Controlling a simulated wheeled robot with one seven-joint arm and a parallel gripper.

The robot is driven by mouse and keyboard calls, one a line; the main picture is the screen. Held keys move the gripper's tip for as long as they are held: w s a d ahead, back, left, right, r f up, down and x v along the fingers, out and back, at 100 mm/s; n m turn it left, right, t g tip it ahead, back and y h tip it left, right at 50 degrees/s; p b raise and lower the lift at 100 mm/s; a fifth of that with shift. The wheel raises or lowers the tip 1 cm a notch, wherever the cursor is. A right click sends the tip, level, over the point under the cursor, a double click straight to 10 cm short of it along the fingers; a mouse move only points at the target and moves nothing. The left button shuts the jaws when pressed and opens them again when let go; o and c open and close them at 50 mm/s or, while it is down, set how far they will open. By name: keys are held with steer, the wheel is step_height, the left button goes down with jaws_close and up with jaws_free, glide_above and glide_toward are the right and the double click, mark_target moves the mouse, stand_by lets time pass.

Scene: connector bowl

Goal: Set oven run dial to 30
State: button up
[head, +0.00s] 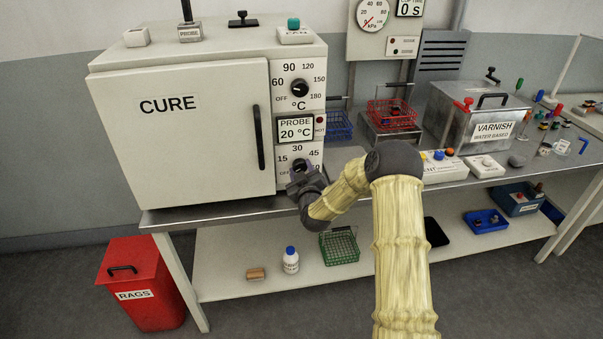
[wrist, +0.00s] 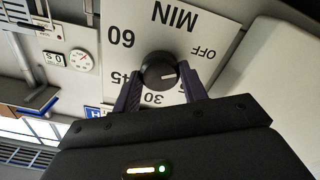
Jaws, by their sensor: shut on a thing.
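The white CURE oven (head: 180,125) stands on the bench at left. Its run dial (head: 300,167), a black knob, is low on the right panel, marked OFF, 15, 30, 45. In the wrist view the scale is upside down and the dial (wrist: 158,70) sits between my fingertips. Its white pointer mark points right, below OFF and away from 30, which is at the bottom.
The °C dial (head: 299,88) and a display reading PROBE 20 °C (head: 295,129) are above the run dial. The oven door handle (head: 258,138) is just left. Blue (head: 338,126) and red (head: 390,113) baskets and a varnish tank (head: 475,115) stand to the right.

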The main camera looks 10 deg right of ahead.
steer(key=m+b, duration=0.2)
steer(key=m, duration=0.1)
steer(key=m+b, duration=0.3)
steer(key=shift+f+m, duration=0.2)
steer(key=shift+m, duration=0.1)
steer(key=m+b, duration=0.3)
steer(key=shift+m, duration=0.4)
steer(key=m+b, duration=0.2)
steer(key=m, duration=0.1)
steer(key=shift+d+m, duration=0.1)
steer(key=shift+m, duration=0.2)
steer(key=shift+m+b, duration=2.3)
steer(key=shift+m, duration=1.9)
steer(key=o, duration=1)
steer(key=shift+r, duration=0.1)
steer(key=shift+c, duration=0.2)
